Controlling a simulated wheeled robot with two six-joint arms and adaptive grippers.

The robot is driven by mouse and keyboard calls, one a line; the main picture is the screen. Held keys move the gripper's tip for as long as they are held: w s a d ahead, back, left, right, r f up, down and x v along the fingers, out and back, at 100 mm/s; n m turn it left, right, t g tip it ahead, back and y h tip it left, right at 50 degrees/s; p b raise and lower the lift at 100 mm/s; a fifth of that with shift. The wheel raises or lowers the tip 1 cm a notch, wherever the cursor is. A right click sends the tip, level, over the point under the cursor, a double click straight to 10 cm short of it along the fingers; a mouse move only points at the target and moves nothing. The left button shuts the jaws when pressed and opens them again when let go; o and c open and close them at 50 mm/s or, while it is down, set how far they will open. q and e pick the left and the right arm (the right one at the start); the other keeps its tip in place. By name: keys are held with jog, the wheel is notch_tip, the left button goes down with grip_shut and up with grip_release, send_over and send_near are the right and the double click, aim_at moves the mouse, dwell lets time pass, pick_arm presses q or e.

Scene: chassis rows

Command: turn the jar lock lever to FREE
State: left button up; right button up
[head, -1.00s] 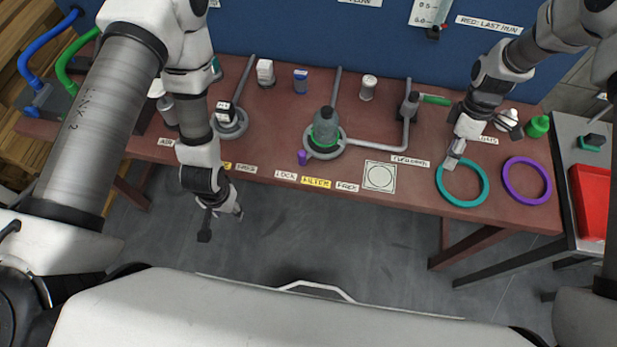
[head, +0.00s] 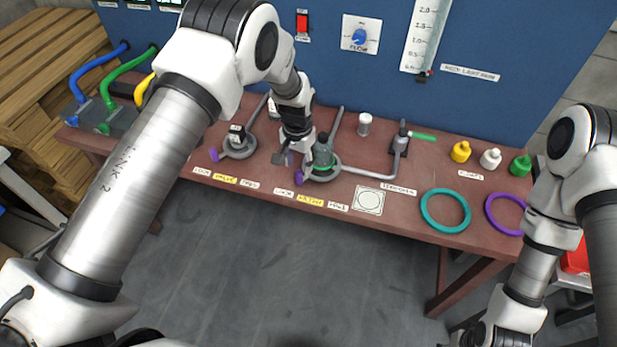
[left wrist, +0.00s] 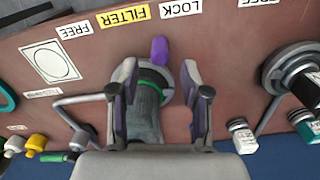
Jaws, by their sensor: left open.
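The filter jar (head: 323,156), dark grey-green with a green band, stands upright in a grey ring base on the bench. Its purple lock lever (head: 299,179) sticks out at the front left, nearest the LOCK label (head: 284,193); FREE (head: 338,206) is farther right. My left gripper (head: 297,152) is at the jar. In the left wrist view its open fingers (left wrist: 158,78) are on either side of the jar (left wrist: 148,102), and the purple lever (left wrist: 159,50) lies just beyond the fingertips, apparently untouched. My right gripper is out of frame, below the bottom edge.
A grey pipe (head: 370,172) runs right from the filter base. Teal (head: 445,192) and purple rings lie at right, with coloured caps (head: 460,151) behind.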

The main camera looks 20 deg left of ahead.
aim_at(299, 171)
pick_arm(q)
notch_tip(299, 171, down, 5)
jog(key=shift+r+p, duration=0.2)
jog(key=shift+p, duration=0.4)
jog(key=shift+s+d+f, duration=0.1)
jog(key=shift+s+f, duration=0.1)
jog(key=shift+f, duration=0.1)
jog(key=shift+w+f, duration=0.2)
jog(key=shift+c, duration=0.7)
grip_shut()
